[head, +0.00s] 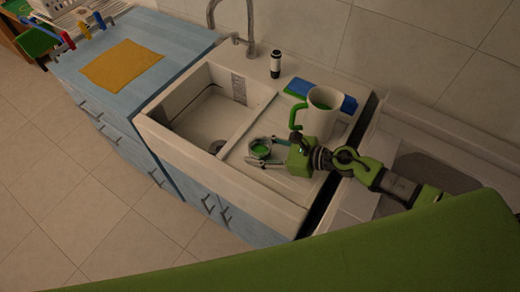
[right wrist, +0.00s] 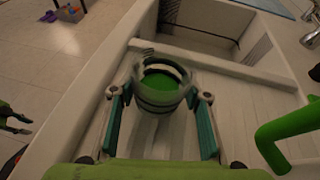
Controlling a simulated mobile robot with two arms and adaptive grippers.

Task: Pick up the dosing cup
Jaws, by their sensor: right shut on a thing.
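The dosing cup (head: 261,148) is a small round clear cup, green inside. It is on the ribbed drainboard to the right of the sink basin. In the right wrist view the cup (right wrist: 160,84) is upright between my two teal fingers. My right gripper (head: 263,151) is shut on the cup; its fingers (right wrist: 161,108) lie on either side of it. I cannot tell whether the cup's base touches the drainboard. Part of what looks like my left gripper (right wrist: 14,121) shows at the left edge of the right wrist view, cut off.
A white mug with a green handle (head: 318,112) stands close behind my right gripper. Blue and green sponges (head: 335,95) lie behind the mug. A black-and-white bottle (head: 275,65) and the tap (head: 250,40) stand at the back. The sink basin (head: 205,115) is left of the cup.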

